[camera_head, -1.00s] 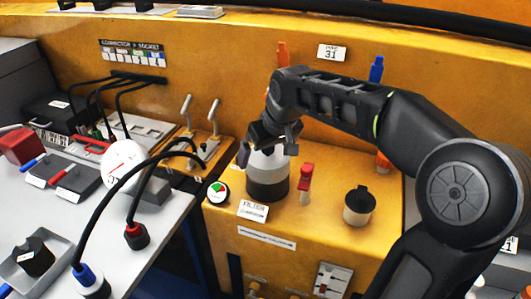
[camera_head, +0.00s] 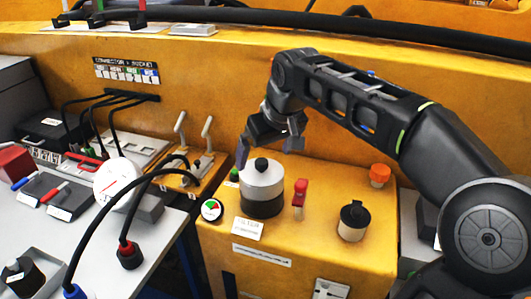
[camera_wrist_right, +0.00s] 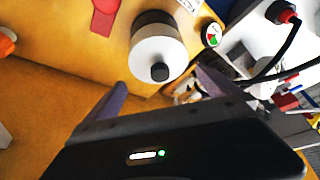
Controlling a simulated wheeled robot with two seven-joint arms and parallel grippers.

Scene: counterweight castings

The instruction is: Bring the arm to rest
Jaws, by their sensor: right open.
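My right gripper (camera_head: 268,150) is open and empty, above and behind the grey-and-white cylinder with a black knob. In the head view this cylinder (camera_head: 262,190) stands upright on the yellow block, near the small "FILTER" label. The right wrist view shows the cylinder (camera_wrist_right: 158,46) beyond the two spread purple fingers (camera_wrist_right: 165,97), with nothing between them. My right arm (camera_head: 380,110) comes in from the right side and reaches across over the block. My left gripper is out of sight.
A red-handled valve (camera_head: 299,195), a black-capped jar (camera_head: 353,220) and an orange cap (camera_head: 380,175) stand on the yellow block (camera_head: 320,245). A round gauge (camera_head: 212,209) sits at its left edge.

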